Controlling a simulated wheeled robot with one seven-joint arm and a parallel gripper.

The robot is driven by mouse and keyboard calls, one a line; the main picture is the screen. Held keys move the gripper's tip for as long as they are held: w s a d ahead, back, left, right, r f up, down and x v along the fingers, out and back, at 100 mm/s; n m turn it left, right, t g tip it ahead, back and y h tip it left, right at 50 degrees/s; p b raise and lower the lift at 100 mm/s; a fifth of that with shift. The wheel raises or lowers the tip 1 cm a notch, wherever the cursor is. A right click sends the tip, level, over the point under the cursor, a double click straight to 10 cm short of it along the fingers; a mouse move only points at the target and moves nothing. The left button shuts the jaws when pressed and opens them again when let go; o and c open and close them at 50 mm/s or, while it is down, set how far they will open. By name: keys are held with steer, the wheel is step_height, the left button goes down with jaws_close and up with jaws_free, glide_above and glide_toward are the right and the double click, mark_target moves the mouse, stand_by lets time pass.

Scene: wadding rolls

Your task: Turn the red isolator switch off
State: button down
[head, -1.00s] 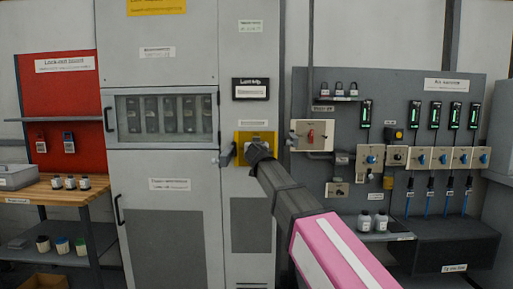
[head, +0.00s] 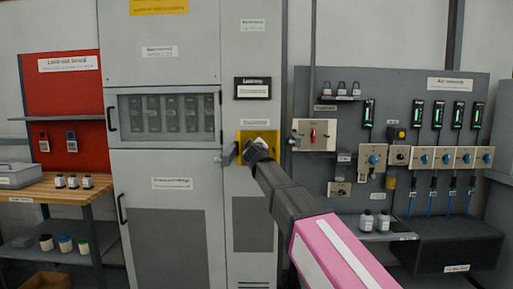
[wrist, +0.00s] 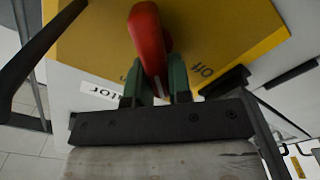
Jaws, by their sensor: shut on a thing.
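The red isolator switch handle (wrist: 147,38) stands out from a yellow plate (wrist: 225,35) in the wrist view. My gripper (wrist: 155,84) is shut on the handle, with a green fingertip on each side of it. The word "Off" is printed on the plate to the right of the handle, and a partly hidden white label lies to the left. In the head view the yellow plate (head: 272,136) is on the grey cabinet front. My gripper (head: 250,150) is in front of it and hides the handle there.
The grey cabinet (head: 170,100) has a window and bar handles at left. A grey panel (head: 340,75) to the right carries another red switch (head: 312,134), blue knobs and green gauges. A wooden bench (head: 40,192) and red board (head: 70,90) are at far left.

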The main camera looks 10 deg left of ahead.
steer(key=n, duration=0.4)
steer(key=shift+s+a+f+n, duration=0.1)
steer(key=shift+a+f+n, duration=0.15)
steer(key=shift+f+n, duration=0.3)
steer(key=shift+n, duration=0.9)
steer(key=shift+f+n, duration=0.15)
steer(key=shift+n, duration=0.9)
steer(key=c, duration=1)
jaws_free()
steer(key=shift+a, duration=0.1)
steer(key=shift+c, duration=0.2)
steer(key=shift+s, duration=0.15)
steer(key=v, duration=1)
steer(key=shift+s, duration=0.3)
